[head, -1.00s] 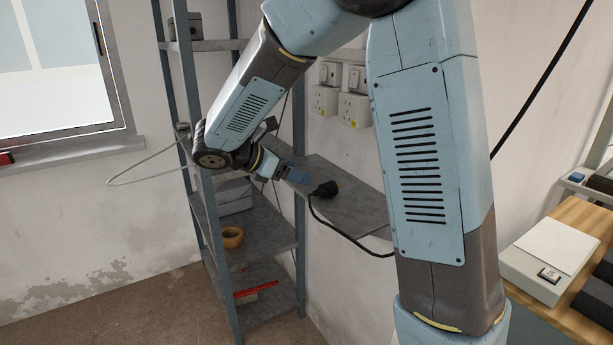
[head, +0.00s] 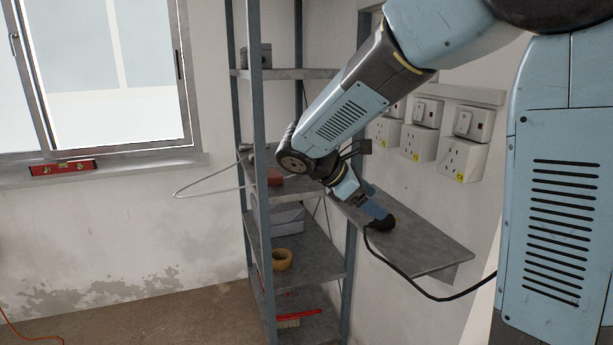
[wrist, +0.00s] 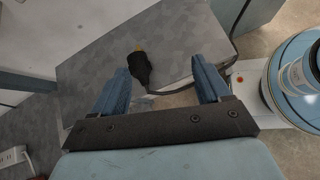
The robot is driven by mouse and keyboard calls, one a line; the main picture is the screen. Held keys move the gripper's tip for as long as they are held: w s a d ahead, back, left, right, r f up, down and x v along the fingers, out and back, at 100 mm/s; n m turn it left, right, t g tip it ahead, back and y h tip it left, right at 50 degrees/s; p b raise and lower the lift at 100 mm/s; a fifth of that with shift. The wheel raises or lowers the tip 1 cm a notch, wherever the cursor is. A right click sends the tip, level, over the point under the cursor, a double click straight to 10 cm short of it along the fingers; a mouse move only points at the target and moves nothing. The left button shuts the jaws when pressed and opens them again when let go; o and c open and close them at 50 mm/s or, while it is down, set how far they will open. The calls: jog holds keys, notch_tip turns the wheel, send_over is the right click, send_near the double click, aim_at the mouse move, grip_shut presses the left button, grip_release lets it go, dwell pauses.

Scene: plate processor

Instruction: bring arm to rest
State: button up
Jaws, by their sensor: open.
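My gripper (head: 379,210) hangs at the end of my bent arm, over the grey wall shelf (head: 432,255). In the wrist view my gripper (wrist: 160,68) is open, with its two blue fingers well apart and nothing gripped. A black plug (head: 387,223) with a black cable lies on the shelf close to the fingers, partly hidden by them in the head view. In the wrist view the plug (wrist: 140,67) shows beyond and between the fingers, nearer the left one. I cannot tell how high the fingers are above it.
A metal shelving rack (head: 262,200) stands left of and behind my forearm, holding yellow tape (head: 282,260) and other items. Wall sockets (head: 461,158) are above the shelf. The black cable (head: 430,296) runs off the shelf to the right. Open floor lies at the lower left.

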jog(key=s+d+r+m+t+y, duration=0.1)
jog(key=s+d+m+y, duration=0.1)
jog(key=s+m, duration=0.4)
jog(key=s+d+r+m+t+y, duration=0.1)
jog(key=s+d+r+m+y, duration=0.1)
jog(key=s+m, duration=0.4)
jog(key=s+d+r+m+t+y, duration=0.1)
jog(key=s+d+m+y, duration=0.2)
jog(key=s+m+y, duration=0.3)
jog(key=shift+s+d+r, duration=0.15)
jog(key=shift+s+r, duration=0.1)
jog(key=shift+s, duration=0.95)
